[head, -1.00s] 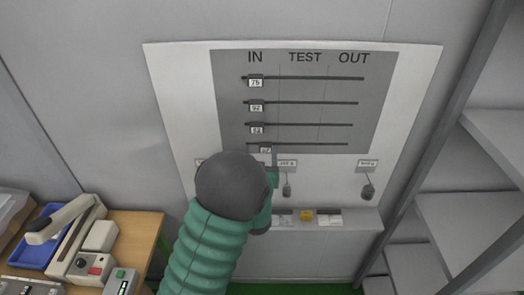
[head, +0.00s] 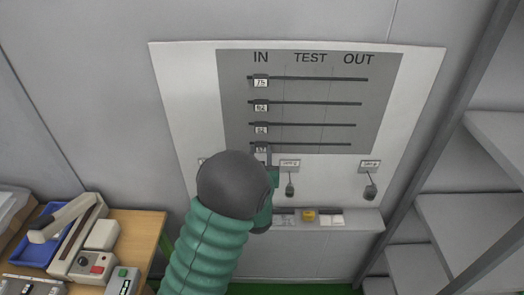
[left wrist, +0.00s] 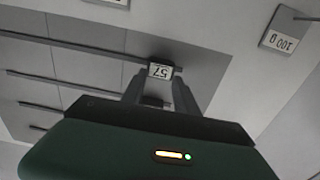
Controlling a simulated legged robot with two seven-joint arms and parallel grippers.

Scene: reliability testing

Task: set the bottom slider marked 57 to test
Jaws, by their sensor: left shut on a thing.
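The panel (head: 195,90) on the wall has several horizontal slider tracks under the headings IN, TEST and OUT. The bottom slider marked 57 (head: 261,149) is in the IN column, roughly in line with the sliders above it. In the left wrist view its tag (left wrist: 160,71) shows upside down between the fingers. My left gripper (head: 267,154) is shut on this slider at the bottom track. My wrist hides part of the panel below it. My right gripper is not in view.
Two dark hanging weights (head: 290,190) (head: 370,192) are below the tracks, above a narrow ledge (head: 355,222) with small items. A wooden table (head: 147,225) with devices stands at lower left. Grey shelves (head: 465,215) are on the right.

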